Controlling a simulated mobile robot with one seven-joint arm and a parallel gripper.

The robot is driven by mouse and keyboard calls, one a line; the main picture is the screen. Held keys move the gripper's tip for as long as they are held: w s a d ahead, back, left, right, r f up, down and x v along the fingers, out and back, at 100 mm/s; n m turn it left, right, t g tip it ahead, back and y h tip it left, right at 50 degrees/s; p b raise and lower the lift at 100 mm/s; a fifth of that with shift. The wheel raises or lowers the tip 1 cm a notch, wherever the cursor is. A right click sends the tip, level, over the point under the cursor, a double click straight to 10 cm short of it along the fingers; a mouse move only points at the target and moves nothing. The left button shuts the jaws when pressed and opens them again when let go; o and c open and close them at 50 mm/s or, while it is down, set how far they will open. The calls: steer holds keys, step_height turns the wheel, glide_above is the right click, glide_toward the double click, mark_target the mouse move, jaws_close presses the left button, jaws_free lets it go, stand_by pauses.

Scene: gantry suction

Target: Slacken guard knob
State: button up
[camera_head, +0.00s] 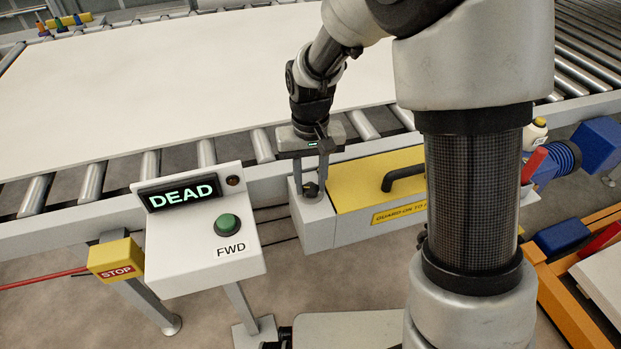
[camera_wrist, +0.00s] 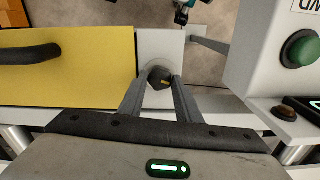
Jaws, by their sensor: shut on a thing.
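The guard knob (camera_head: 310,189) is a small dark knob on the light grey end block left of the yellow guard (camera_head: 350,184). My gripper (camera_head: 311,182) reaches down over it from above, with one finger on each side. In the wrist view the knob (camera_wrist: 160,80) shows between the two fingertips of my gripper (camera_wrist: 160,90), with a small yellow mark on its top. The fingers are shut on the knob. The guard has a black handle (camera_head: 403,178) and lies beside the knob, and the handle also shows in the wrist view (camera_wrist: 28,54).
A control box (camera_head: 200,260) left of the knob has a display reading DEAD and a green FWD button (camera_head: 228,225). A yellow STOP box (camera_head: 116,259) hangs further left. Conveyor rollers (camera_head: 91,184) and a large white sheet (camera_head: 190,75) lie behind. A blue motor (camera_head: 600,145) is at right.

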mark_target(310, 187)
stand_by(0.4)
steer(key=o, duration=1.1)
steer(key=shift+c, duration=0.2)
step_height(310, 187, up, 18)
steer(key=p, duration=0.4)
steer(key=shift+f, duration=0.25)
